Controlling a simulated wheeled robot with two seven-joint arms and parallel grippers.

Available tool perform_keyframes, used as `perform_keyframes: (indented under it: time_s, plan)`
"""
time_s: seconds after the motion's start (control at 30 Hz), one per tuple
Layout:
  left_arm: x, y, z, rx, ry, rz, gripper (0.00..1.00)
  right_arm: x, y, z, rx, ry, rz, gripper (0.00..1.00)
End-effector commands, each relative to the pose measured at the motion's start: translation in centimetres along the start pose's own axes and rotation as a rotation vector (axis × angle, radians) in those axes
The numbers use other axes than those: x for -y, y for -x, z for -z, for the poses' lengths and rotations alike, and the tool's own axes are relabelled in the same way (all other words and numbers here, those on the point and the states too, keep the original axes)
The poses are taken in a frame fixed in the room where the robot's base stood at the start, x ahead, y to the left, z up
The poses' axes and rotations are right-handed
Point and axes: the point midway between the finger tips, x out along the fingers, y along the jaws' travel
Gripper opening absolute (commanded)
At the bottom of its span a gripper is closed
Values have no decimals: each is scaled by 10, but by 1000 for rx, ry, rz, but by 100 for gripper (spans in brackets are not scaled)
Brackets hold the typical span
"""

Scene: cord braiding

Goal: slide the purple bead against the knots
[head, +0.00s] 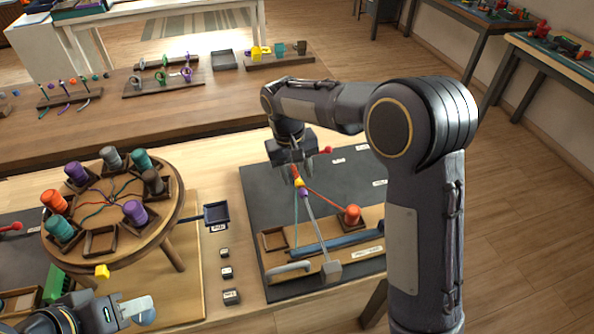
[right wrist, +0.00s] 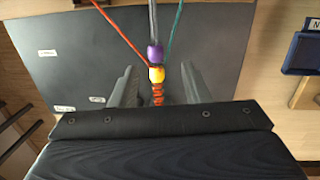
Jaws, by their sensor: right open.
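The purple bead (head: 304,192) is on the cords, and it shows clearly in the right wrist view (right wrist: 155,55). A yellow bead (right wrist: 156,74) sits between it and the orange knots (right wrist: 157,92); the purple bead appears to touch the yellow one. My right gripper (head: 295,163) is over the dark mat; in the wrist view its open fingers (right wrist: 157,88) stand either side of the knots and yellow bead, apart from them. My left gripper (head: 138,309) is at the bottom left, away from the beads; its jaw state is unclear.
Orange, grey and teal cords fan out beyond the purple bead. The orange cord runs to an orange bobbin (head: 352,215) on a wooden board (head: 370,254). A round braiding stand (head: 110,262) with several bobbins is at left. A small blue tray (head: 216,213) stands between.

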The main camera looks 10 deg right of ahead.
Motion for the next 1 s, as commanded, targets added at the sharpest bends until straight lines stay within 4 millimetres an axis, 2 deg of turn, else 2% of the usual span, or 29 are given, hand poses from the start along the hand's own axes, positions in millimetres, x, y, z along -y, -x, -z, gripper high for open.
perform_keyframes:
  time_s: [0.03,0.1,0.2,0.3,0.7,0.83,1.0]
  plan:
    - [-12,25,13,-1,0,0,36,-17,13,-4,17,-8,99,43]
    - [-18,40,20,-2,0,0,36,-28,12,-6,8,-7,233,43]
    - [-24,52,27,-2,0,0,36,-42,11,-6,-34,-21,365,43]
    - [-25,55,28,-1,0,0,36,-47,6,-4,-67,-30,423,43]
    - [-27,60,30,-1,0,0,36,-23,-48,1,-69,-28,430,43]
    - [-28,61,31,-1,0,0,36,-18,-60,2,-70,-29,430,43]
    - [-28,62,31,-1,0,0,36,-15,-66,3,-73,-28,430,43]
